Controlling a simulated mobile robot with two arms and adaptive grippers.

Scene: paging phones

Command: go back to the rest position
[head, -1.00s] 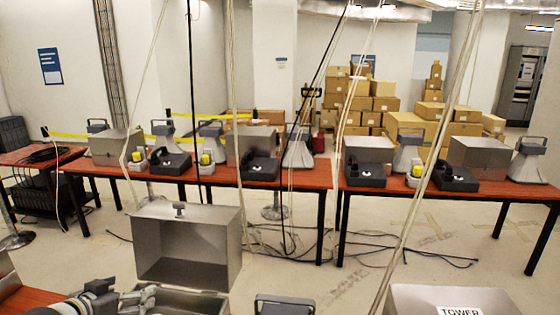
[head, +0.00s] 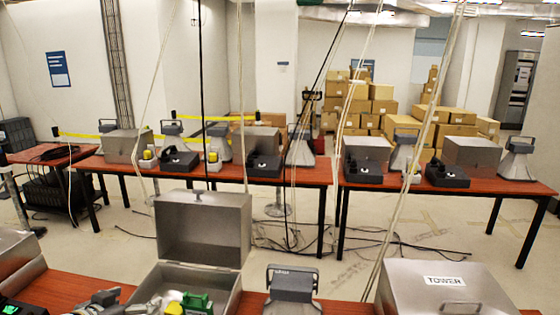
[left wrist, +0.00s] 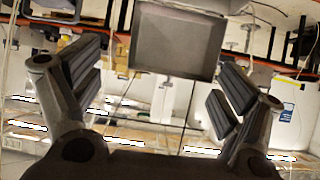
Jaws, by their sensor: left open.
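My left gripper (head: 105,300) is at the bottom left edge of the head view, low over the near table and left of the open metal box. In the left wrist view my left gripper (left wrist: 158,78) has its two padded fingers spread wide with nothing between them. A grey metal panel, apparently the box lid (left wrist: 180,42), lies beyond the fingers in that view. My right gripper is not in view.
On the near table (head: 258,303) stand an open metal box (head: 200,230) with green and yellow things inside, a grey handled device (head: 292,285) and a closed box marked TOWER (head: 440,285). Cables hang in front. Far tables (head: 300,175) hold phones and boxes.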

